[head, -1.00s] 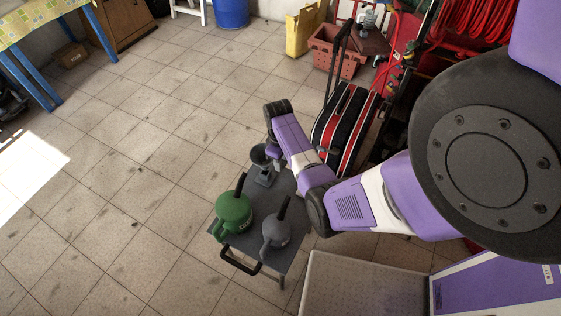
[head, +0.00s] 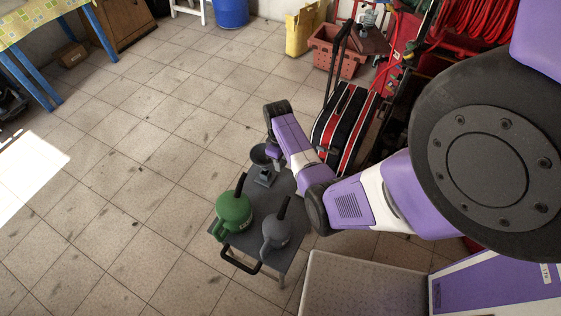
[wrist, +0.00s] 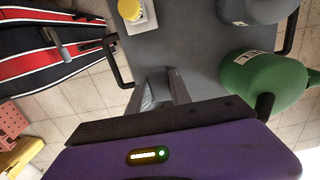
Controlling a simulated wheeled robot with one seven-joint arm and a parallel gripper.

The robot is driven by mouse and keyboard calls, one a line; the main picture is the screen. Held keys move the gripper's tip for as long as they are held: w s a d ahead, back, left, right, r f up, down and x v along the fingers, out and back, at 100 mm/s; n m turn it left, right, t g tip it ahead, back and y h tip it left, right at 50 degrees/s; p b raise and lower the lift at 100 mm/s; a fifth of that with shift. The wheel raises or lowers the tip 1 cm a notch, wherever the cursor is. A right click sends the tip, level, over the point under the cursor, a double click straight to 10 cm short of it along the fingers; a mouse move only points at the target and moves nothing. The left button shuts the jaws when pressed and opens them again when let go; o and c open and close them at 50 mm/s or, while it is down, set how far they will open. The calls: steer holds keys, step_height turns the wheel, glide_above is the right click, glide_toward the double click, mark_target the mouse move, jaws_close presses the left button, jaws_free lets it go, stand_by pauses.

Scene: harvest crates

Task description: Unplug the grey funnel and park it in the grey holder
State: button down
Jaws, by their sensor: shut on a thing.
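The grey funnel (head: 260,156) shows as a dark wide-mouthed cone at the far end of the cart in the head view. My gripper (head: 272,152) is at its right side and shut on it. Just below it on the cart is a small grey block-like fitting (head: 265,178) with a pale bluish face; I cannot tell whether it is the grey holder, nor whether the funnel's stem touches it. In the wrist view my gripper (wrist: 163,85) points down over the cart top, and the funnel cannot be made out clearly there.
A green can (head: 233,211) and a grey can (head: 276,232) stand on the dark cart (head: 240,246). The wrist view shows a yellow piece (wrist: 130,9) on a white base. A striped suitcase (head: 345,115) stands close to my arm. Floor left of the cart is clear.

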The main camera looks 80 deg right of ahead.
steer(key=shift+f+b, duration=1.7)
steer(key=shift+f, duration=0.6)
steer(key=c, duration=1.1)
jaws_free()
steer(key=shift+w+r, duration=0.15)
steer(key=shift+r, duration=3.8)
